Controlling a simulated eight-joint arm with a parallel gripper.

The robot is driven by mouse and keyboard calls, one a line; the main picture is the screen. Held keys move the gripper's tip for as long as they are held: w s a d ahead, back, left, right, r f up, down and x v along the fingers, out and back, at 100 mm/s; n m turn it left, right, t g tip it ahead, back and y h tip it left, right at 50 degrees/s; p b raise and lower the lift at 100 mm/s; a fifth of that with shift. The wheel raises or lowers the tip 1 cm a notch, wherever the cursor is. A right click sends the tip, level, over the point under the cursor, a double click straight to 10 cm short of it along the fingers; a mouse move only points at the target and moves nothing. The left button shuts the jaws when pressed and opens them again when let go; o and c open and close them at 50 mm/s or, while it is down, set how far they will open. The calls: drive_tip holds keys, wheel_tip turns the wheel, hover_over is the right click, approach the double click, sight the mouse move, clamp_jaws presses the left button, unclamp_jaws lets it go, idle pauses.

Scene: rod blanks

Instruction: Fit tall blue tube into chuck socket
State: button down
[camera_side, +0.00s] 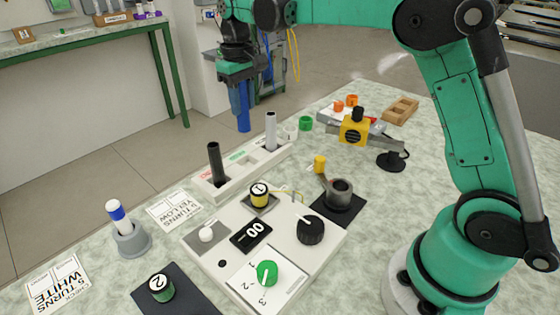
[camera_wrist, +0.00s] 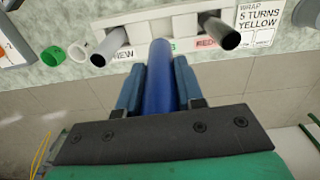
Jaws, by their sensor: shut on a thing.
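My gripper (camera_side: 241,108) is shut on the tall blue tube (camera_side: 243,122) and holds it upright in the air, behind the white rack. In the wrist camera view the blue tube (camera_wrist: 160,75) lies between the two blue fingers of my gripper (camera_wrist: 159,85). The grey round socket with a dark opening (camera_side: 341,188), which looks like the chuck, stands on a black mat in the side view, to the right of and nearer than my gripper.
The white rack (camera_side: 222,191) holds a dark rod (camera_side: 215,162) and a white rod (camera_side: 270,128). A white panel with knobs (camera_side: 310,228) lies in front. A yellow device (camera_side: 354,130) stands behind the socket. A white tube with a blue band (camera_side: 117,214) stands in a grey holder.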

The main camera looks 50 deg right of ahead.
wheel_tip(320, 180, up, 8)
drive_tip(key=shift+r, duration=0.65)
drive_tip(key=shift+s+d+r, duration=0.1)
drive_tip(key=shift+s+r, duration=0.05)
drive_tip(key=shift+r, duration=0.05)
drive_tip(key=s+d+r+m, duration=0.1)
drive_tip(key=s+d+m, duration=0.1)
drive_tip(key=s, duration=0.8)
drive_tip(key=s+d+m, duration=0.2)
drive_tip(key=s, duration=0.9)
wheel_tip(320, 180, down, 19)
drive_tip(key=shift+w+d+f, duration=0.1)
drive_tip(key=shift+w+f, duration=0.05)
drive_tip(key=c, duration=0.6)
unclamp_jaws()
drive_tip(key=shift+f, duration=0.15)
drive_tip(key=shift+o, duration=0.2)
